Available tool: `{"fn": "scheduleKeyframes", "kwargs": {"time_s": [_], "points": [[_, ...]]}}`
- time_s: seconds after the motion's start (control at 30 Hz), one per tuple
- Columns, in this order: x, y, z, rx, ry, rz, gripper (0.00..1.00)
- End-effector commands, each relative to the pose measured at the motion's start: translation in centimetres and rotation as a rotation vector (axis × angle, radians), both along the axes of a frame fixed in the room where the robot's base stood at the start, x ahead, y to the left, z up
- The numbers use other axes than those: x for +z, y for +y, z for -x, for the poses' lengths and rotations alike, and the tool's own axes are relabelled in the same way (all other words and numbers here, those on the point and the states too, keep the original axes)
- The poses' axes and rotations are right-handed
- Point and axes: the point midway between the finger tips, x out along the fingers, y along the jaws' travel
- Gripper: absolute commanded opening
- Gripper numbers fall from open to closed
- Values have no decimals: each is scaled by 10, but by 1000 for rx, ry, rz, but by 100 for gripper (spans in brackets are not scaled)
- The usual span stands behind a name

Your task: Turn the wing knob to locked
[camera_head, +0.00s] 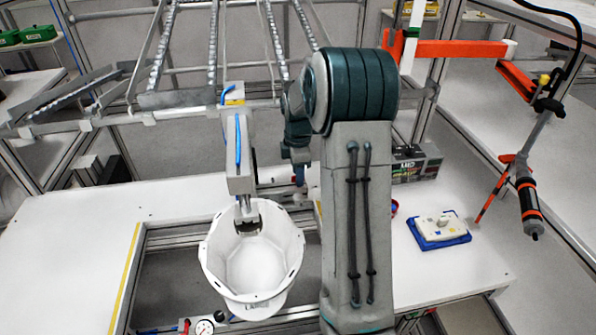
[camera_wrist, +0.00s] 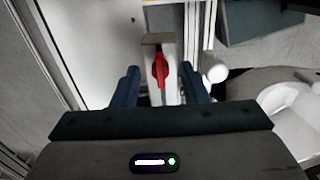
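The wing knob (camera_wrist: 159,66) is red and shows in the wrist view on a pale narrow bracket (camera_wrist: 171,92). Its wing runs roughly up and down in the picture. My gripper (camera_wrist: 159,76) is open, with one blue-grey finger on each side of the knob and a visible gap on both sides. I cannot tell how far the fingertips are above the knob. In the head view, my arm hides the knob. The white helmet shell (camera_head: 281,245) sits open side up in the frame, left of my arm; part of a shell also shows in the wrist view (camera_wrist: 291,112).
A pale upright unit with a blue strip (camera_head: 238,158) stands over the shell. A pressure gauge (camera_head: 205,327) is at the front. A blue tray (camera_head: 440,240) with a white block lies on the right bench. A black and orange tool (camera_head: 529,205) hangs at right.

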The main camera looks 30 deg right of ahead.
Motion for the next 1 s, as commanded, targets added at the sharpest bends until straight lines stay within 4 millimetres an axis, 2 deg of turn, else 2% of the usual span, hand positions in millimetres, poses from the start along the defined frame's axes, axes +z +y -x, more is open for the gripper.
{"fn": "scheduleKeyframes", "kwargs": {"time_s": [0.27,0.3,0.43,0.77,1.0], "points": [[-3,0,0,0,0,0,40],[-2,0,0,0,0,0,37],[-2,0,0,1,0,0,1],[-2,0,0,-20,0,0,0],[-3,1,0,-129,-1,1,0]]}}
